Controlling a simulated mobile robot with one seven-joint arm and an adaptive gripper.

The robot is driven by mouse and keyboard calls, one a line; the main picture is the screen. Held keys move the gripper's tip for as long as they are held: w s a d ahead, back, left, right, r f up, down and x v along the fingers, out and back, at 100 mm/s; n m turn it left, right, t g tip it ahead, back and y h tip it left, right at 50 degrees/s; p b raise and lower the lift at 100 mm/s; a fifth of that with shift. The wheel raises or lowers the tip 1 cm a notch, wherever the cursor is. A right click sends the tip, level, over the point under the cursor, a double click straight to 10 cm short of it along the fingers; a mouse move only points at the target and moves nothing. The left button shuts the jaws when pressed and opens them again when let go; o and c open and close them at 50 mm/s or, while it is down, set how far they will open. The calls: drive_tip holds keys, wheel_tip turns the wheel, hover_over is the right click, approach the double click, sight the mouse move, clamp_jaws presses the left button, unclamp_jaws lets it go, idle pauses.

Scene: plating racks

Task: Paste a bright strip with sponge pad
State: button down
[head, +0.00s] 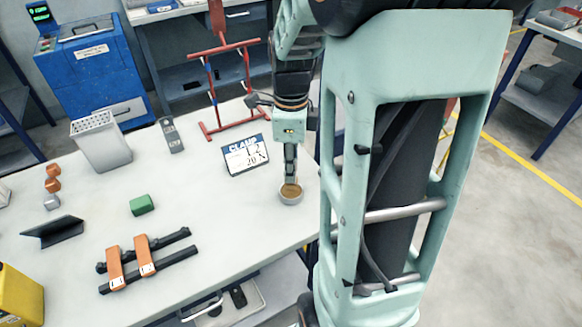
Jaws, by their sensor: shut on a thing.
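My gripper (290,174) points down at the right side of the pale table. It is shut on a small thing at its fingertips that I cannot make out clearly. Its tips are right at a small round dish (290,199) with a light rim and brown contents; I cannot tell whether they touch. A green block (142,204), pad-like in shape, lies alone in the middle of the table. Two dark bars with orange clamps (145,256) lie near the front. A flat grey strip (171,135) with a label lies farther back. I cannot tell which piece is the bright strip.
A red rack (229,87) stands behind my gripper, and a sign (246,155) stands just left of it. The middle is mostly clear.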

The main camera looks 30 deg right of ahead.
drive_tip(key=shift+r+p, duration=1.7)
drive_tip(key=shift+r, duration=0.7)
drive_tip(key=shift+f, duration=0.1)
